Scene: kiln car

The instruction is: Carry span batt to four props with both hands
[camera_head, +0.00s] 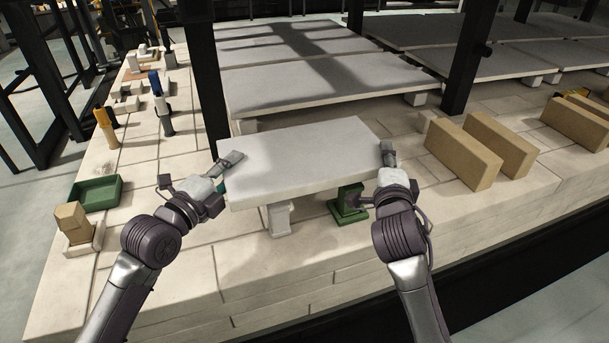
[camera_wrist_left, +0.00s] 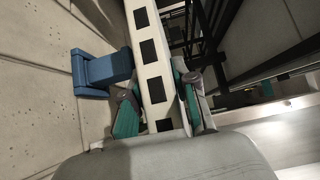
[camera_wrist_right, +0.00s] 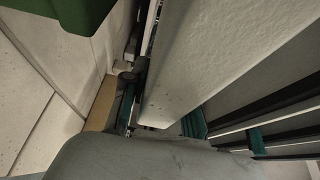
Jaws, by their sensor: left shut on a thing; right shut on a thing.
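The span batt (camera_head: 300,155) is a flat pale grey slab, held roughly level above the deck in the head view. My left gripper (camera_head: 230,162) is shut on its left end; its edge with black squares (camera_wrist_left: 152,60) runs between the teal pads in the left wrist view. My right gripper (camera_head: 388,155) is shut on its right end, also seen in the right wrist view (camera_wrist_right: 225,55). Below the front edge stand a white prop (camera_head: 280,220) and a green prop (camera_head: 348,203). A blue prop (camera_wrist_left: 100,72) shows in the left wrist view. Whether the batt touches any prop, I cannot tell.
Large batts (camera_head: 300,85) lie behind, near a black post (camera_head: 468,65). Tan bricks (camera_head: 465,150) stand at right. A green tray (camera_head: 97,193), a tan block (camera_head: 73,222) and small coloured pieces (camera_head: 160,100) stand at left.

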